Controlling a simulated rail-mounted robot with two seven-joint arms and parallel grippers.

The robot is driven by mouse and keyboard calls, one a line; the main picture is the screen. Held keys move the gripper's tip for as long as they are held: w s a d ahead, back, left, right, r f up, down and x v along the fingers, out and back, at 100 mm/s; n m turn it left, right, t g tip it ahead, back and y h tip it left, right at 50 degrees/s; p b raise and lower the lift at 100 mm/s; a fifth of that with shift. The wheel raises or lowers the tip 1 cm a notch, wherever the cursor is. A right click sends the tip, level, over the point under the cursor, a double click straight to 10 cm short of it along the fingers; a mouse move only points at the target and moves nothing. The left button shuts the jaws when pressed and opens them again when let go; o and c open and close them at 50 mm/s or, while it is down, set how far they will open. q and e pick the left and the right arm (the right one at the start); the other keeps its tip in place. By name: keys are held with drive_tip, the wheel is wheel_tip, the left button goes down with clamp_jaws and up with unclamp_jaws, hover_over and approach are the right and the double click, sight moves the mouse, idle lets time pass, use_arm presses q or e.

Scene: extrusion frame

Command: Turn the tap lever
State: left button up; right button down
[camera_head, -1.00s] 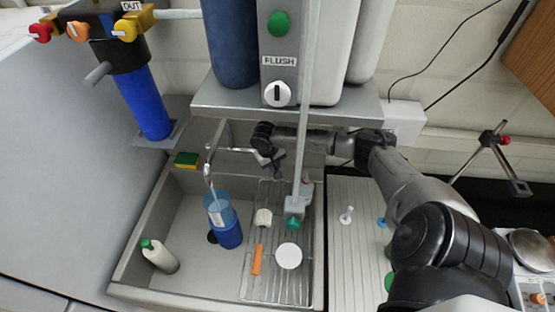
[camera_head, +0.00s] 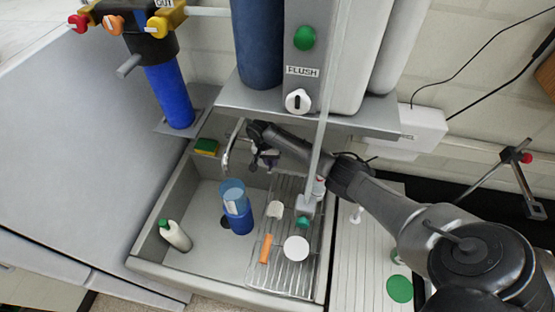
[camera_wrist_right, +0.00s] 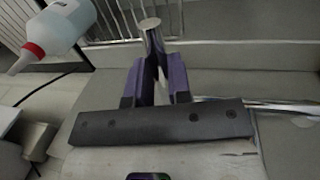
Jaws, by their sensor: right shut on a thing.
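The chrome tap (camera_head: 231,150) stands at the back of the sink, its curved spout pointing down. My right gripper (camera_head: 265,160) is just to the right of the spout in the head view. In the right wrist view, its purple-padded fingers (camera_wrist_right: 160,80) are closed around a chrome lever (camera_wrist_right: 151,32) whose round end sticks out beyond them. In the head view the arm and gripper mostly hide the lever. A blue container (camera_head: 237,212) with a clear upper part stands in the sink, below the spout. My left gripper is not in view.
A wire rack (camera_head: 287,277) holds a brush, a white disc and a green-tipped item in the sink's right side. A sponge (camera_head: 206,146) lies on the back rim. The FLUSH unit (camera_head: 301,72) overhangs behind.

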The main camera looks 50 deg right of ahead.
idle(0.4)
drive_tip(key=c, duration=1.1)
unclamp_jaws()
drive_tip(key=shift+o, duration=0.2)
drive_tip(key=shift+w+r, duration=0.1)
drive_tip(key=shift+r, duration=0.2)
wheel_tip(320, 180, up, 13)
drive_tip(key=w+a+b, duration=0.1)
drive_tip(key=w, duration=0.1)
drive_tip(key=shift+w, duration=0.2)
